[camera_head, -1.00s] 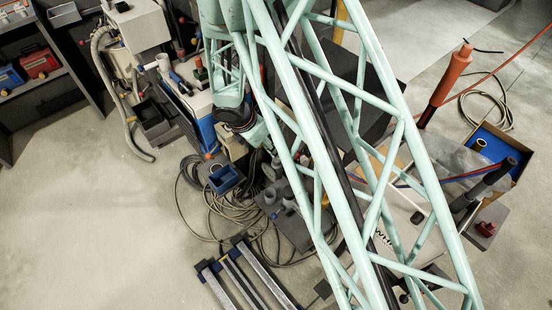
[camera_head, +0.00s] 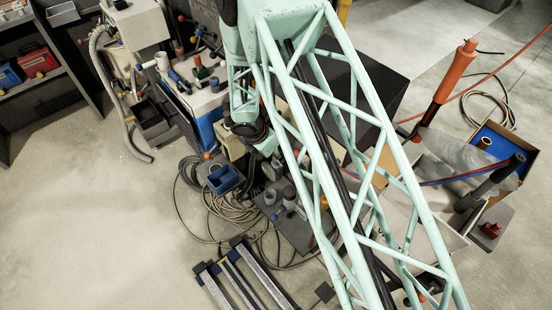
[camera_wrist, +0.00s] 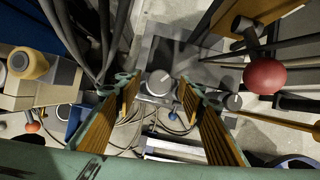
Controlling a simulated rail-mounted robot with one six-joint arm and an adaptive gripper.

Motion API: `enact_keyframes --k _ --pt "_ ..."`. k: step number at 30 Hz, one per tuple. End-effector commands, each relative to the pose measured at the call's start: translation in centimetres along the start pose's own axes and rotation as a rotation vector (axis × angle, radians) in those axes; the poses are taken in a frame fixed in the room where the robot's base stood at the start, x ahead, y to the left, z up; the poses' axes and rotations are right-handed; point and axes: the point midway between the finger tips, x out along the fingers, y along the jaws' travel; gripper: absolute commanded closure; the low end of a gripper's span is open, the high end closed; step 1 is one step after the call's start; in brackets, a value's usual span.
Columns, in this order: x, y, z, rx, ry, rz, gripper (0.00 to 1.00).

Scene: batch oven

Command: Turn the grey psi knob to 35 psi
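A round grey knob (camera_wrist: 160,82) with a pale pointer mark shows between my fingers in the wrist view, on a grey panel. A second grey knob (camera_wrist: 233,102) shows to its right, beyond the right finger. I cannot read any psi scale or label, so I cannot tell which is the psi knob. In the head view, small grey knobs (camera_head: 289,192) stand on a dark grey plate (camera_head: 296,236) below my wrist. My gripper (camera_wrist: 157,88) is open, with ribbed tan pads on either side of the first knob in the picture. No contact is visible. The head view hides the fingertips.
A red ball handle (camera_wrist: 264,76) stands on the right in the wrist view, and a tan round knob (camera_wrist: 28,63) on the left. In the head view, loose cables (camera_head: 225,210) and a blue bin (camera_head: 224,179) lie left of the plate. Clear floor (camera_head: 90,230) spans the left.

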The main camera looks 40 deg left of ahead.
Motion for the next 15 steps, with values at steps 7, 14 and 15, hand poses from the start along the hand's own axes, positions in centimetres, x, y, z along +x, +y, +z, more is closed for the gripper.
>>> enact_keyframes --k 7,14,15 --pt "1.02 0.01 -0.03 0.000 0.000 0.000 0.64" --pt "1.04 0.01 0.00 0.000 0.000 0.000 0.64" --pt "1.04 0.01 0.00 0.000 0.000 0.000 0.64"
